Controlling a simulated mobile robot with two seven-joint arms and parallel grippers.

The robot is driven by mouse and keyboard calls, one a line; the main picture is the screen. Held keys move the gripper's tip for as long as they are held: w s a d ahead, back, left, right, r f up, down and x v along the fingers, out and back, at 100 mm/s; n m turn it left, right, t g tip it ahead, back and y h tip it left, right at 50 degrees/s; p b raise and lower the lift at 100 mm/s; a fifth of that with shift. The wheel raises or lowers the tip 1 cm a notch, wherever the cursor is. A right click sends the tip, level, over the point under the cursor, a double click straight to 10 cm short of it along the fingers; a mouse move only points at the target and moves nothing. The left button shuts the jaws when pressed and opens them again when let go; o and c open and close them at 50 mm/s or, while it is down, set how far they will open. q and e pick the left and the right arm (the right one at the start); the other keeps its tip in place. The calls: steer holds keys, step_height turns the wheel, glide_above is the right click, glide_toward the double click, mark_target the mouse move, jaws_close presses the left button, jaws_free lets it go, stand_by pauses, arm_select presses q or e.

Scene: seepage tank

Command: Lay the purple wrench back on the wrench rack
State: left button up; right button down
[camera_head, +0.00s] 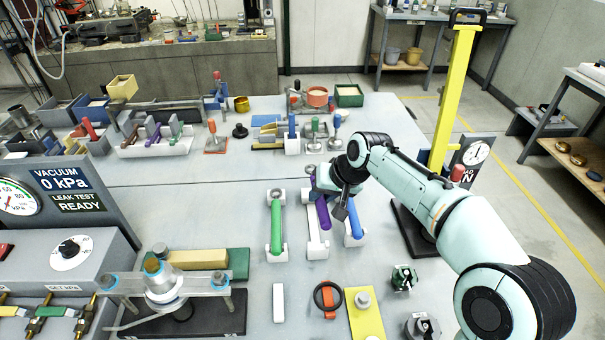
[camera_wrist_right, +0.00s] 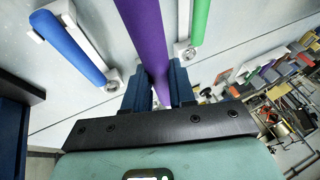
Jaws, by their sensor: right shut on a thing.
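The purple wrench (camera_head: 323,212) is in my right gripper (camera_head: 337,190), over the middle white holder of the wrench rack (camera_head: 317,240). It runs slightly askew to that holder; I cannot tell whether it touches it. In the right wrist view the purple wrench (camera_wrist_right: 146,35) passes between the two dark fingers of my right gripper (camera_wrist_right: 160,84), which are shut on it. The green wrench (camera_head: 276,227) lies in the left holder and the blue wrench (camera_head: 354,222) in the right one. My gripper and wrist hide part of the far end of the rack. My left gripper is not in view.
A pressure panel (camera_head: 60,195) and a clamped fixture (camera_head: 165,285) stand at left. Small parts, including a black ring (camera_head: 328,297), lie in front of the rack.

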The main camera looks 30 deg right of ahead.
steer(key=shift+w+r, duration=0.1)
steer(key=shift+w, duration=0.2)
steer(key=shift+s+r, duration=0.1)
steer(key=shift+s, duration=0.2)
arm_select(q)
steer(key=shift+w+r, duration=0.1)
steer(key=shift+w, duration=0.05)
arm_select(e)
step_height(320, 180, down, 7)
steer(key=b, duration=0.5)
steer(key=shift+w, duration=0.1)
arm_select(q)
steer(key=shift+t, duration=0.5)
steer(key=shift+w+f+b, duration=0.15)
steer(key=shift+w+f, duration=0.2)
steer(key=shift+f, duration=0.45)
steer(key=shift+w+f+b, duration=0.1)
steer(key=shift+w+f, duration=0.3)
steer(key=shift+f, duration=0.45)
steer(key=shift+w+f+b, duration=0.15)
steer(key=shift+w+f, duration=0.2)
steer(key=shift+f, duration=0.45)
arm_select(e)
steer(key=shift+f, duration=0.8)
steer(key=c, duration=0.9)
jaws_free()
steer(key=shift+o, duration=0.2)
